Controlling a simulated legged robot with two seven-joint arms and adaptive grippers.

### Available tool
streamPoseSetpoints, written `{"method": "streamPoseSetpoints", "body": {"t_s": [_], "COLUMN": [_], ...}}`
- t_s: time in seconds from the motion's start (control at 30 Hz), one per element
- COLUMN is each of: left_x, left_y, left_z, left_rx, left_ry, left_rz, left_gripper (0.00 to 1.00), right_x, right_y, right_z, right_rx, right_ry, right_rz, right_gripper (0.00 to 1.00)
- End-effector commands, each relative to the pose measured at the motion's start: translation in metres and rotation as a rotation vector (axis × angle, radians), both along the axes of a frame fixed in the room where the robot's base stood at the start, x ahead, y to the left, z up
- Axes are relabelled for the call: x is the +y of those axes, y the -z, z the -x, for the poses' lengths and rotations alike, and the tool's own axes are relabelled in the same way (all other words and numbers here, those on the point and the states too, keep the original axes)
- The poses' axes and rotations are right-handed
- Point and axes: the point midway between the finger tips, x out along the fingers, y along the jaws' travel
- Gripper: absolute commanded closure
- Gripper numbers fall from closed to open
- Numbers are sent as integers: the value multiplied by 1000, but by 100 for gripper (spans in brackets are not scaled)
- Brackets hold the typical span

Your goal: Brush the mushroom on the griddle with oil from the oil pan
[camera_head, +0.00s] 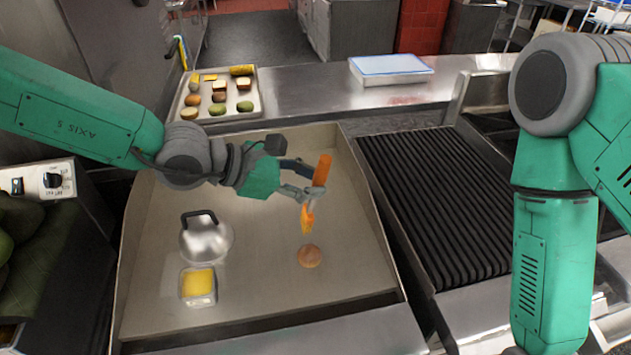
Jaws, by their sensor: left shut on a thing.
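A brown round mushroom (310,256) sits on the flat griddle (255,290), right of its middle. The oil pan (198,286), a small clear square dish with yellow oil, stands at the griddle's front left. My left gripper (309,196) is shut on an orange-handled brush (322,170). The brush is held roughly upright, with its orange-yellow head (307,218) pointing down above and behind the mushroom, apart from it. My right arm stands at the right edge; its gripper is not in view.
A metal dome lid (205,240) with a dark handle stands behind the oil pan. A tray (246,111) of vegetables and bread-like pieces lies beyond the griddle. A ribbed grill (435,200) is to the right. A white-blue box (390,68) lies on the back counter.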

Motion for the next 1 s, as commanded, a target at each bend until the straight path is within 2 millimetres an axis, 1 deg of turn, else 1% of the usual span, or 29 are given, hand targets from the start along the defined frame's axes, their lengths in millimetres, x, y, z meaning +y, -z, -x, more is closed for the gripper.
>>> {"method": "streamPoseSetpoints", "body": {"t_s": [0.03,0.4,0.6,0.73,1.0], "left_x": [-1,-4,-2,-2,-2], "left_y": [-10,-48,-65,-71,-70], "left_z": [0,-1,-1,-1,-1], "left_rx": [-3,-3,-2,-2,-1], "left_ry": [1,2,1,1,1], "left_rz": [0,-3,-2,-1,-1], "left_gripper": [100,100,100,100,100], "right_x": [0,0,0,0,0], "right_y": [-7,-32,-40,-42,-42], "right_z": [0,0,0,0,0], "right_rx": [0,0,0,0,0], "right_ry": [0,-1,0,0,0], "right_rz": [0,0,0,0,0], "right_gripper": [60,60,60,60,60]}}
